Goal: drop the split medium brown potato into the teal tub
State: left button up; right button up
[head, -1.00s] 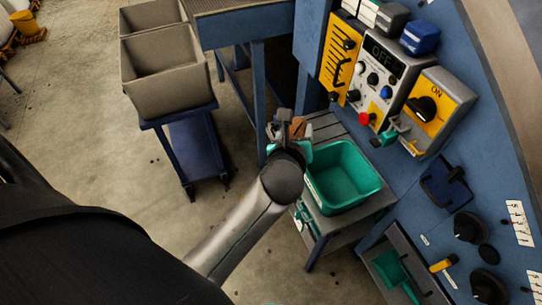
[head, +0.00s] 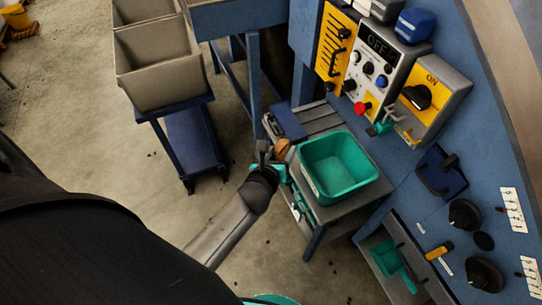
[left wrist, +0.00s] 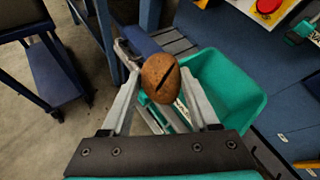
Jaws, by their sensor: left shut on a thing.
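The split brown potato (left wrist: 160,78) shows a dark slit in the left wrist view. My left gripper (head: 272,156) is shut on it, and the potato (head: 282,148) shows at its fingertips in the head view. The teal tub (head: 311,189) stands on a small slatted table just right of the gripper. Its rim also shows in the left wrist view (left wrist: 262,100), to the right of and behind the potato. The potato is beside the tub's left side in the picture, not over its middle. The part of the tub's floor that shows is empty. My right gripper is not in view.
The slatted table (head: 318,117) holds a dark blue item (head: 287,123) behind the tub. Grey bins (head: 160,70) stand on a blue cart at left.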

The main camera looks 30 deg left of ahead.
pick_arm(q)
jog(key=w+d+f+b, duration=0.3)
jog(key=w+d+b, duration=0.4)
jog(key=w+b, duration=0.1)
jog(key=shift+w+d+f, duration=0.25)
jog(key=shift+w+f, duration=0.1)
jog(key=shift+w, duration=0.5)
jog(key=o, duration=1.5)
jog(key=shift+s, duration=0.1)
